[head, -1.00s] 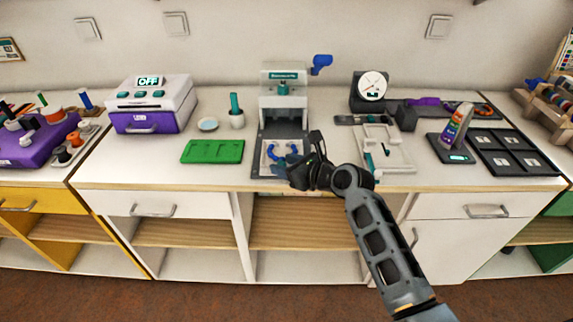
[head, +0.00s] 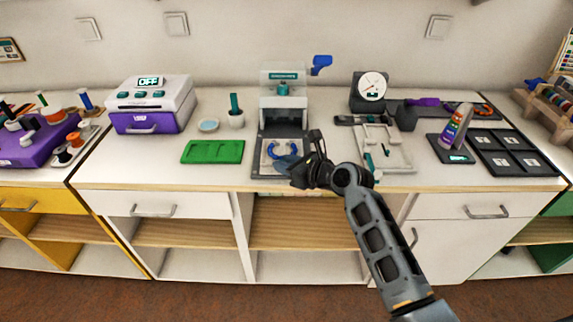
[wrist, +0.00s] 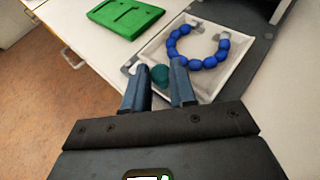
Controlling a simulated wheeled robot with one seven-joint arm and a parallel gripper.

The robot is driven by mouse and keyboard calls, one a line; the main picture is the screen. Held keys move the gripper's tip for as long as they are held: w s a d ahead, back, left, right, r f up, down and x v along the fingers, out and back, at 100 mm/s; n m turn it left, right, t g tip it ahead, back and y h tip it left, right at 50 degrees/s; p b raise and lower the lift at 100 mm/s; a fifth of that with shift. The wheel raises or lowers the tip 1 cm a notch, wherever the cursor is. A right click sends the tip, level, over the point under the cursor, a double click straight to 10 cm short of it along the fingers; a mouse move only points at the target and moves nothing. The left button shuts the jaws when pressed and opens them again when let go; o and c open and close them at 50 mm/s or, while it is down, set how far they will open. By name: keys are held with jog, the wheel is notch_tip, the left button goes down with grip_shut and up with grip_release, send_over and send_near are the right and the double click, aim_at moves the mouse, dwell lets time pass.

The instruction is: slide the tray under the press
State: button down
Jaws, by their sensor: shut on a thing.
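The press (head: 283,112), grey with a teal label, stands against the wall side of the counter. The pale tray (wrist: 206,38) lies flat on a dark base in front of it. A loop of blue beads (wrist: 208,62), open on one side, lies in the tray; it also shows in the head view (head: 272,154). My gripper (head: 287,165) is at the tray's front edge. In the wrist view, my gripper (wrist: 160,82) has its two fingers on either side of a teal knob (wrist: 160,74) at that edge, shut on it. The fingers partly hide the tray's front edge.
A green board (head: 212,151) lies left of the tray. A small dish (head: 208,125) and a pot (head: 236,119) stand behind it. A white frame fixture (head: 390,158) stands close on the right. A purple and white machine (head: 150,108) is far left.

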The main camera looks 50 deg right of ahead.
aim_at(287, 147)
jog(key=w+d, duration=0.2)
jog(key=d, duration=0.1)
jog(key=w+d, duration=0.4)
jog(key=d, duration=0.1)
jog(key=shift+w+d+p, duration=0.3)
jog(key=shift+p, duration=0.05)
jog(key=c, duration=1)
grip_release()
jog(key=shift+d, duration=0.1)
jog(key=v, duration=0.7)
jog(key=shift+s+r, duration=0.15)
jog(key=shift+s, duration=0.2)
